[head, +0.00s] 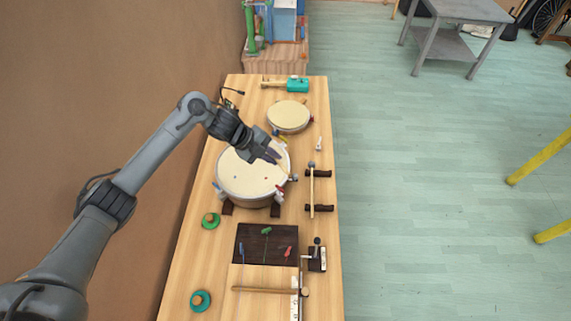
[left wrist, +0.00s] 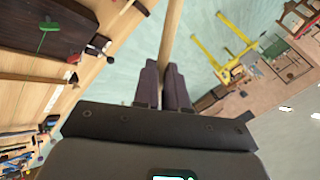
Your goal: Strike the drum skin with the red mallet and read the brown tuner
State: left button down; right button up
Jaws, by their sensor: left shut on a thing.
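The large drum with its pale skin (head: 240,180) stands mid-table. My left gripper (head: 274,156) is over the upper right part of the skin, shut on a pale wooden stick (head: 284,168). In the left wrist view the stick (left wrist: 171,35) runs between both fingers (left wrist: 163,88) and out of the top edge. Its head is not clear, so I cannot tell whether it is the red mallet. A small dark thing (head: 293,178) is at the drum's right rim. A dark block (head: 317,258) stands near the front right; I cannot tell which is the brown tuner. My right gripper is not in view.
A smaller drum (head: 289,116) and a teal-headed mallet (head: 297,85) are farther back. A dark board (head: 260,240) with coloured handles lies in front. A stick (head: 311,190) rests on dark brackets at right. Two green round things (head: 210,221) (head: 200,301) are at left, beside the wall.

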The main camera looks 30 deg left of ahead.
pick_arm(q)
jog(key=shift+s+f+t+h, duration=0.3)
jog(key=shift+s+f+h, duration=0.15)
jog(key=shift+f, duration=0.25)
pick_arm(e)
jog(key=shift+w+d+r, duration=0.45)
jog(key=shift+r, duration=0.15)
pick_arm(q)
jog(key=shift+p, duration=0.3)
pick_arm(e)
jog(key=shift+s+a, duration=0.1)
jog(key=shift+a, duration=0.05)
pick_arm(q)
notch_tip(320, 180, down, 5)
jog(key=b, duration=0.3)
jog(key=shift+b, duration=0.3)
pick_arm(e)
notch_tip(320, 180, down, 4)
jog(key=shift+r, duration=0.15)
